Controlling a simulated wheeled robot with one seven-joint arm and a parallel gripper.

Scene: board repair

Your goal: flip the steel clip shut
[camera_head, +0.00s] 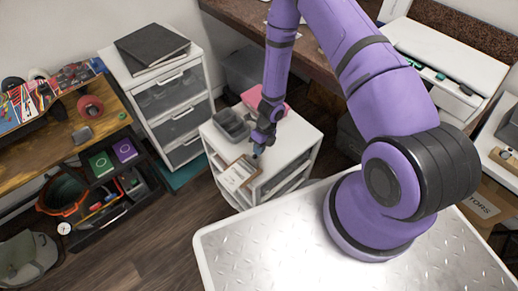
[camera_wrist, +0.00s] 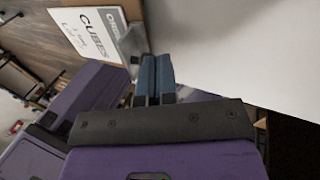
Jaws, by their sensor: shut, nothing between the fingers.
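A brown clipboard (camera_head: 249,178) lies on the white drawer unit's top, with a white sheet (camera_head: 236,174) on it. My gripper (camera_head: 257,151) is at the clip end of the board. Its blue fingers (camera_wrist: 155,66) are together and empty. I cannot tell whether they touch the clip. In the head view the clip is too small to make out.
A grey bin (camera_head: 231,124) and a pink item (camera_head: 252,98) stand behind the clipboard on the same white unit (camera_head: 298,133). A taller drawer unit (camera_head: 165,93) is behind left. A workbench (camera_head: 90,135) stands at the left. The white top right of my fingers is bare.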

